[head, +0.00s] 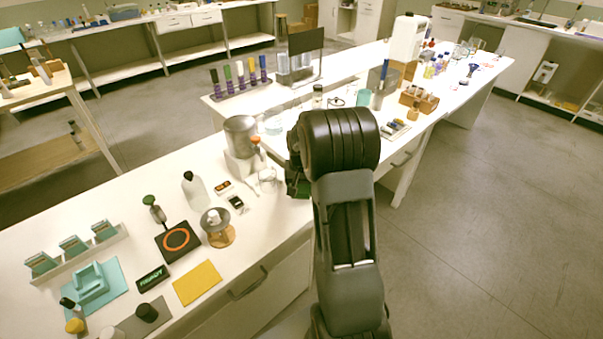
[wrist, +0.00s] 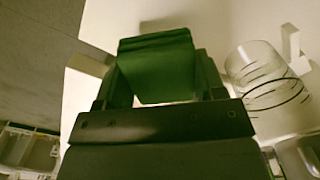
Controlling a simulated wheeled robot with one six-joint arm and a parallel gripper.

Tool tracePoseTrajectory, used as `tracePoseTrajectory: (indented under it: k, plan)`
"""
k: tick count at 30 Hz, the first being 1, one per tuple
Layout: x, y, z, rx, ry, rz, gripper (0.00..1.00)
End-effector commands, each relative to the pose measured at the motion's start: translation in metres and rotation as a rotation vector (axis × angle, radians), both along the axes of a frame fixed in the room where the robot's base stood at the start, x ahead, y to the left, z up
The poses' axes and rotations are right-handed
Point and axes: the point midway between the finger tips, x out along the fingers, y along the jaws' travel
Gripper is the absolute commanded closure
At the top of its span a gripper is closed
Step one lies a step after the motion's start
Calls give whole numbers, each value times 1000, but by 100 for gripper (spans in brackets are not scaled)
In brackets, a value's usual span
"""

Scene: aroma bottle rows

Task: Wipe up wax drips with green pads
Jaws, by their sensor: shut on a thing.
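My gripper (wrist: 157,78) is shut on a dark green pad (wrist: 155,62), which spans between its fingers in the wrist view, over the white bench top. In the head view the gripper (head: 297,182) shows only in part beside my dark arm, near the front edge of the bench. A brown patch (wrist: 163,23) lies just beyond the pad in the wrist view; I cannot tell if it is wax or shadow. No wax drip is clear in the head view.
Left are a black hot plate (head: 178,241), a yellow sheet (head: 197,282) and a teal mat (head: 110,272).

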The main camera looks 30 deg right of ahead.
Motion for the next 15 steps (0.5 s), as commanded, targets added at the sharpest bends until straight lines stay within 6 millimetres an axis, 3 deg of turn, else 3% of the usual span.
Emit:
tracePoseTrajectory:
  k: [9, 15]
  plan:
    - [1, 2, 33, -1, -1, 3, 59]
    - [1, 2, 43, -1, -1, 5, 59]
